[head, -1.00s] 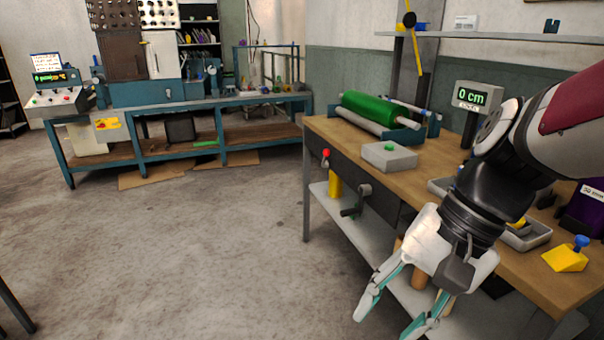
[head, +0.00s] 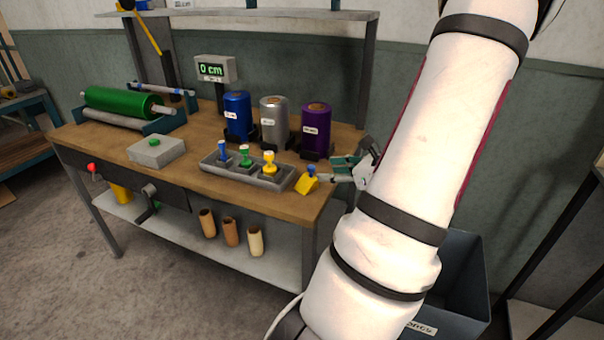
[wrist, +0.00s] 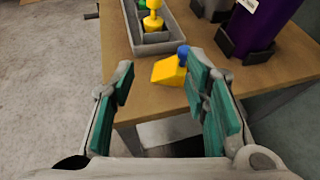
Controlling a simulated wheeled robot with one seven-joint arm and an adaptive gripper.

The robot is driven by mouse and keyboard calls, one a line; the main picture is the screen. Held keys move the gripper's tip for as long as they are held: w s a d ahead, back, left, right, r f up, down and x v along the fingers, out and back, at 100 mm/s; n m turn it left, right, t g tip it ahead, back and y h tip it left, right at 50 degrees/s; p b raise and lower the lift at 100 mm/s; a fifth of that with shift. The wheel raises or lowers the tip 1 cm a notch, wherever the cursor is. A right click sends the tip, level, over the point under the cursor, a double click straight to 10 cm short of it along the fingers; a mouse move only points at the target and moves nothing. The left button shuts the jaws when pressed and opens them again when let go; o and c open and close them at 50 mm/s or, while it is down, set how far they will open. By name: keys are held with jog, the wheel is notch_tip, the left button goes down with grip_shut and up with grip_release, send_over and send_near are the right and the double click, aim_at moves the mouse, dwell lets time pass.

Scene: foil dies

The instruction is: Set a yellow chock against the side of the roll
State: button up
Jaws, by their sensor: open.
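The yellow chock (head: 307,184) is a wedge with a blue knob, sitting on the front right corner of the wooden table. The wrist view shows the chock (wrist: 168,73) just beyond my fingertips. My gripper (head: 335,170) is open and empty, right of the chock in the head view, apart from it as far as I can tell. A blue roll (head: 237,116), a silver roll (head: 274,119) and a purple roll (head: 315,128) stand upright at the back, each with dark blocks at its foot. A green roll (head: 118,104) lies at the left. Which one is meant does not show.
A grey tray (head: 205,166) holding blue, green and yellow stamps lies left of the chock. A grey box with a green button (head: 154,142) and a display reading 0 cm (head: 214,69) stand on the table. A dark bin (head: 462,265) stands at the right.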

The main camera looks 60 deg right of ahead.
aim_at(313, 167)
jog(key=w+d+f+m, duration=0.1)
jog(key=w+d+f, duration=0.1)
jog(key=w+d+f+m+h, duration=0.1)
jog(key=d, duration=0.1)
jog(key=shift+w+d+f+b, duration=0.25)
jog(key=shift+w+f+b, duration=0.05)
jog(key=shift+w+f, duration=0.1)
jog(key=shift+r+x, duration=0.15)
jog(key=shift+x, duration=1.3)
jog(key=shift+r+x, duration=0.1)
jog(key=shift+x, duration=1.4)
grip_shut()
